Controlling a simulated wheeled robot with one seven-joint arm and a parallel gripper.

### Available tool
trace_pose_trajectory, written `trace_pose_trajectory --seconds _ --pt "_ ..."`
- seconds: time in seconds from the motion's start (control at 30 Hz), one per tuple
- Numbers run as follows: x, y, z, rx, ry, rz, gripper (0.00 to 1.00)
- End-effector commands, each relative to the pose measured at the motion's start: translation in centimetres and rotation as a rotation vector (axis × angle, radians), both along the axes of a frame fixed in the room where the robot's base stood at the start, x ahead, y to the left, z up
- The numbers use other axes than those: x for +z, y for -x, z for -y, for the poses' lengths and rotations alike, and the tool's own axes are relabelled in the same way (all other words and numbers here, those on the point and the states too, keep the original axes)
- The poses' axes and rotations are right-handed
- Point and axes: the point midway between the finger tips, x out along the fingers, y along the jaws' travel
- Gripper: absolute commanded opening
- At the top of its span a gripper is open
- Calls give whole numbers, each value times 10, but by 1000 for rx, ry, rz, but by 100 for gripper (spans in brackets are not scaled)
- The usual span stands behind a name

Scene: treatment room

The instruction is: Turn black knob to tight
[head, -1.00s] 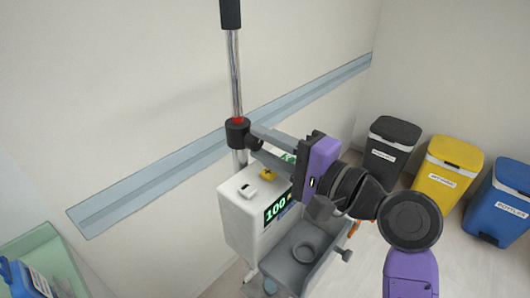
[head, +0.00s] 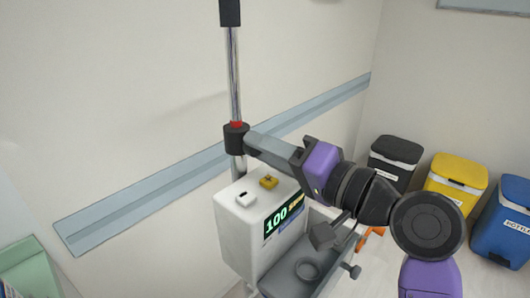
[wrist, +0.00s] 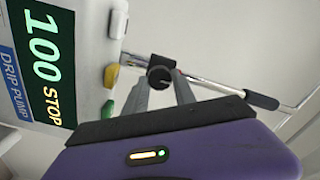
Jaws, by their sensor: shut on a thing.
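The black knob (wrist: 160,77) is a small round piece on the clamp of a metal pole. In the wrist view it sits between the tips of my grey fingers. In the head view, the black clamp (head: 236,140) with a red ring grips the pole (head: 235,85); the fingers hide the knob there. My gripper (head: 250,142), with a purple body, reaches in from the right and is shut on the knob. Its fingertips also show in the wrist view (wrist: 161,84). No tight mark is readable.
A white drip pump (head: 242,225) stands below the arm, its display (wrist: 45,65) reading 100 STOP. White (head: 246,199), yellow (head: 268,182) and green (wrist: 107,109) buttons are close by. A grey tray (head: 285,283) is lower. Black, yellow and blue bins stand right.

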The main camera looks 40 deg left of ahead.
Motion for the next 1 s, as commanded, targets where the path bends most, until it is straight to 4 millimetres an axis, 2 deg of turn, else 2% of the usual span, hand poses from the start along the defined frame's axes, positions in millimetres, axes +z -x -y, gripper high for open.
trace_pose_trajectory --seconds 0.4,0.43,0.5,0.53,0.87,1.0 --pt "-3 2 -1 5 7 3 0" --pt "-3 2 -1 5 8 3 38" --pt "-3 1 -1 4 6 4 52" --pt "-3 1 -1 4 6 4 54" --pt "-1 0 2 1 2 5 54" --pt "-1 0 17 -3 1 5 54"
